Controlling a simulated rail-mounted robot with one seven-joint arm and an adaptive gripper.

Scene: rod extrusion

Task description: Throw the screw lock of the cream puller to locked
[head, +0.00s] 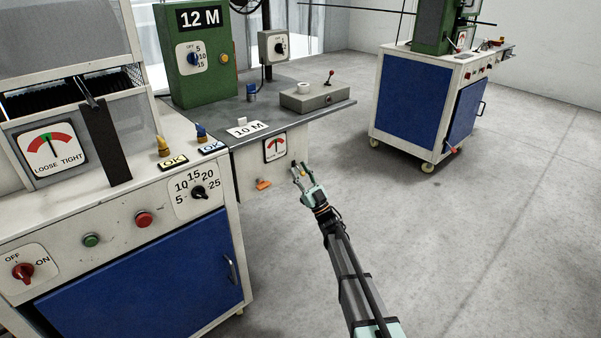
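A cream-coloured machine with a blue door (150,275) fills the left. It carries a loose/tight gauge (51,149), a dark upright bar (105,145) and several knobs. An orange handle (263,184) sits low on the pale front panel of the middle bench, below a small gauge (275,147). I cannot tell which part is the screw lock, or its position. My gripper (300,172) is in the air right of the orange handle and apart from it. Its fingers look spread, with nothing clearly held.
A green 12 M box (195,60) and a grey box with a red-tipped lever (313,98) stand on the middle bench. A blue-sided wheeled cart (405,98) with a red-orange handle (453,150) stands at the back right. The floor (500,240) on the right is clear.

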